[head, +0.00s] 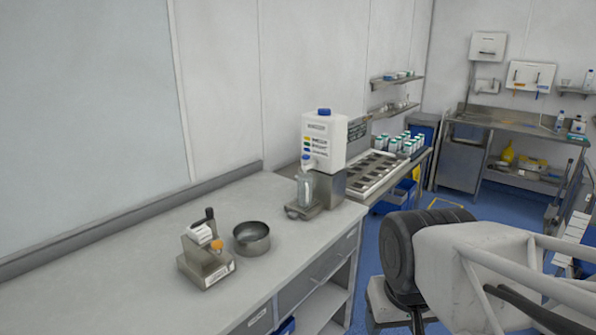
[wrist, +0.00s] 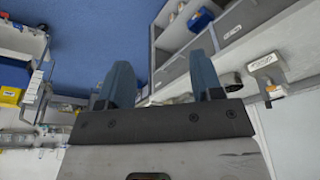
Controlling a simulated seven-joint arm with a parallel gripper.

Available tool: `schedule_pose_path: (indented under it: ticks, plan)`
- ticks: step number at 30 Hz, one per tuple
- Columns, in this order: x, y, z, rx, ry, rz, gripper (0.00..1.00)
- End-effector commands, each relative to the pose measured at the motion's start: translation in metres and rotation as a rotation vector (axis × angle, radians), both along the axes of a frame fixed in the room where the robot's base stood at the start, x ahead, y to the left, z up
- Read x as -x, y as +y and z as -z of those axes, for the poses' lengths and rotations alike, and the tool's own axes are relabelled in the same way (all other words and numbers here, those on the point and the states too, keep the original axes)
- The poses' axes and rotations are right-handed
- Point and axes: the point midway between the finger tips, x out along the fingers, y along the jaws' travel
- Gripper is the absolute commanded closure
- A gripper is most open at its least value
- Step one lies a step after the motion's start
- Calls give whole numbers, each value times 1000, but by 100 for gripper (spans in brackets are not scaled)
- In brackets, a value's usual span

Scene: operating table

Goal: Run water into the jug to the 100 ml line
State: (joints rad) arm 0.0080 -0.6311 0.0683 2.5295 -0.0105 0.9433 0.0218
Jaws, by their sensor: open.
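A clear jug (head: 305,189) stands upright on a small metal stand below the spout of a white water container (head: 324,140) with a blue cap. The container sits on a grey metal block on the counter. The water level and the 100 ml line are too small to make out. My gripper (wrist: 168,85) shows in the wrist view with its two blue-grey fingers apart and nothing between them. It is away from the jug, which is not visible in the wrist view. In the head view my arm fills the lower right, off the counter.
A round metal bowl (head: 251,238) and a small metal device (head: 207,258) with a dark lever stand on the counter (head: 110,280) left of the jug. A slotted metal tray (head: 375,172) and several white bottles lie behind the container. The counter's left part is clear.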

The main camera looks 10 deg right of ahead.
Motion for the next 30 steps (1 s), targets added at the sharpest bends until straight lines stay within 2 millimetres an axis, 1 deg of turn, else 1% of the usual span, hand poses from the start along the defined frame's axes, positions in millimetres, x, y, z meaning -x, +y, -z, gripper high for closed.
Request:
schedule_pose_path:
  ticks: [1,5,9,11,12,17,30]
  plan:
    - [-2,0,-1,-1,1,4,48]
    - [-9,0,-7,-6,3,26,68]
    - [-24,0,-19,-17,7,71,89]
    - [-32,0,-25,-23,9,96,98]
    - [-38,1,-29,-28,11,116,100]
    - [-65,1,-49,-47,19,201,100]
    - [-146,3,-100,-98,41,449,100]
